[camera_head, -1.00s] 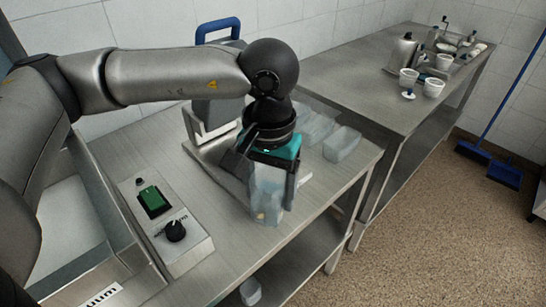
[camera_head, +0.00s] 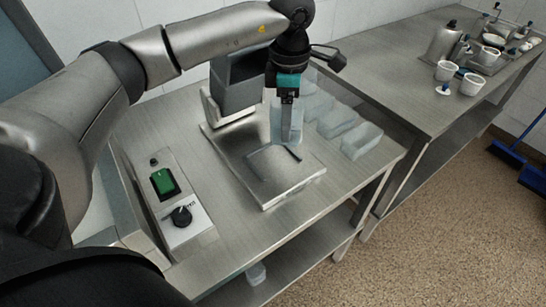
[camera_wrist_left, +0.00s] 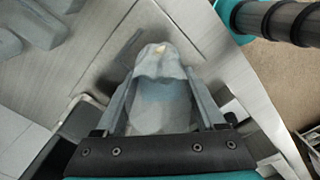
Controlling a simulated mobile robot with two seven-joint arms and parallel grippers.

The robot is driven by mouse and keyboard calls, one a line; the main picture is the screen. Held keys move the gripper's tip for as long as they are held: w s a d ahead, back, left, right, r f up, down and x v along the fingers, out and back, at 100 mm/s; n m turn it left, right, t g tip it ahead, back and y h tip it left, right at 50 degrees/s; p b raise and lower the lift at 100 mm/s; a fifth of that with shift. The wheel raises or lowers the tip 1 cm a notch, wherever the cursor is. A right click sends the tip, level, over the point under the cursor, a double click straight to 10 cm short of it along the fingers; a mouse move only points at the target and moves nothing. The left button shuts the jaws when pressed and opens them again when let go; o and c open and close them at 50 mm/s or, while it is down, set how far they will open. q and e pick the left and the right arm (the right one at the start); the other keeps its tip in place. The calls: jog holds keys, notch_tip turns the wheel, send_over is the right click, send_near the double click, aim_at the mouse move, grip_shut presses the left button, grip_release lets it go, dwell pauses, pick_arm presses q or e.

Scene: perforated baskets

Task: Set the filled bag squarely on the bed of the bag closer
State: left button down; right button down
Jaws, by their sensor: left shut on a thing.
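My left gripper (camera_head: 287,130) points down over the bag closer and is shut on the filled bag (camera_head: 278,118), a pale bluish translucent pouch. In the left wrist view the bag (camera_wrist_left: 160,88) sits between the two fingers, with a small pale spot near its far end. The bag closer has a steel bed (camera_head: 300,181) with a dark slot line, and a grey upright head (camera_head: 238,82) behind. The bag is over the back right part of the bed. I cannot tell whether its bottom touches the bed. My right gripper's fingers are not seen.
Several translucent bags (camera_head: 360,140) lie right of the closer. A control box (camera_head: 178,205) with a green switch and black knob stands to its left. A second steel table (camera_head: 405,80) with tubs (camera_head: 446,70) is at right. The table's front edge is near the bed.

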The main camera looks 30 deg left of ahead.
aim_at(274, 106)
pick_arm(q)
jog(key=a+n, duration=0.1)
jog(key=n, duration=0.1)
jog(key=a+n, duration=0.1)
jog(key=n, duration=0.1)
jog(key=w+a+n, duration=0.1)
jog(key=n, duration=0.1)
jog(key=shift+a+f+n+p, duration=0.25)
jog(key=shift+a+n+p, duration=0.05)
jog(key=shift+n+p, duration=0.1)
jog(key=shift+w+a+n, duration=0.1)
jog(key=shift+a+n, duration=0.05)
jog(key=shift+n, duration=0.25)
notch_tip(274, 106, down, 10)
jog(key=shift+a+f+b, duration=0.15)
jog(key=shift+b, duration=0.15)
jog(key=shift+f, duration=0.15)
grip_release()
